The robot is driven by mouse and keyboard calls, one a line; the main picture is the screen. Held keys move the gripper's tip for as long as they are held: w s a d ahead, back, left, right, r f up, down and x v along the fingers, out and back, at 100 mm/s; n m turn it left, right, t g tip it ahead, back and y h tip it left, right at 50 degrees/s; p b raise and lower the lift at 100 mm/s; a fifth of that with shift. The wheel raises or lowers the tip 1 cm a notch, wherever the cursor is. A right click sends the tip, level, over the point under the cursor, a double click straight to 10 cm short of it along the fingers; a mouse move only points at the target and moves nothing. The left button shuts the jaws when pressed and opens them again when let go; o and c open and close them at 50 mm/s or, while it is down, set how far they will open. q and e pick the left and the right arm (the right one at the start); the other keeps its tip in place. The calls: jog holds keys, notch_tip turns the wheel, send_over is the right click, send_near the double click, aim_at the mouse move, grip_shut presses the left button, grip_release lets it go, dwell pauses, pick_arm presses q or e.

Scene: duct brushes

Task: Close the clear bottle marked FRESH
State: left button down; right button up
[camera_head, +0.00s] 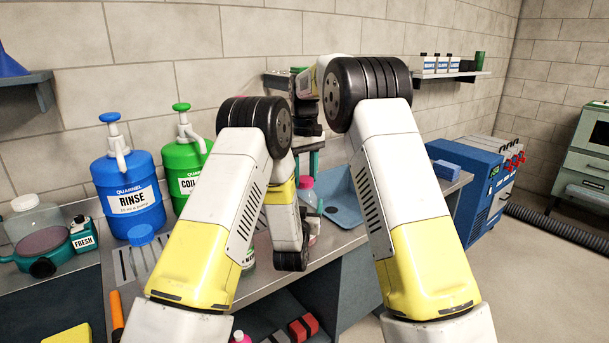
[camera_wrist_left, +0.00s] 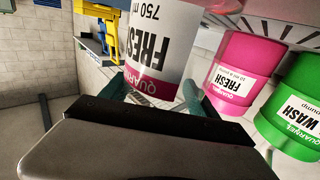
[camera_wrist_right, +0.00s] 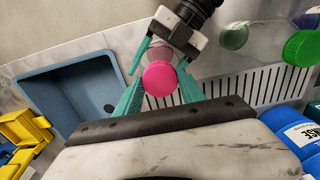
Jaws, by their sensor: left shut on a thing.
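The clear bottle (camera_head: 309,198) has a pink cap (camera_head: 306,182) at its top and stands at the counter's middle, partly hidden behind my left arm. Its FRESH label (camera_wrist_left: 155,45) shows upside down in the left wrist view. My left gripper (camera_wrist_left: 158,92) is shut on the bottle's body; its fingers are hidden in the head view. My right gripper (camera_head: 307,160) is above the cap with its fingers apart. In the right wrist view the pink cap (camera_wrist_right: 160,78) lies between the open fingers. Whether the cap is fully seated cannot be told.
A blue sink (camera_head: 342,197) is right of the bottle. Blue RINSE (camera_head: 127,220) and green (camera_head: 183,160) pump jugs stand at the left back. Pink FRESH (camera_wrist_left: 232,72) and green WASH (camera_wrist_left: 292,115) drums show in the left wrist view.

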grip_shut()
jog(key=o, duration=0.7)
grip_release()
jog(key=shift+r, duration=0.1)
notch_tip(320, 180, up, 12)
pick_arm(q)
jog(key=shift+c, duration=0.6)
grip_release()
jog(key=shift+s, duration=0.1)
jog(key=s+a, duration=0.1)
jog(key=s, duration=0.6)
jog(key=shift+s, duration=0.3)
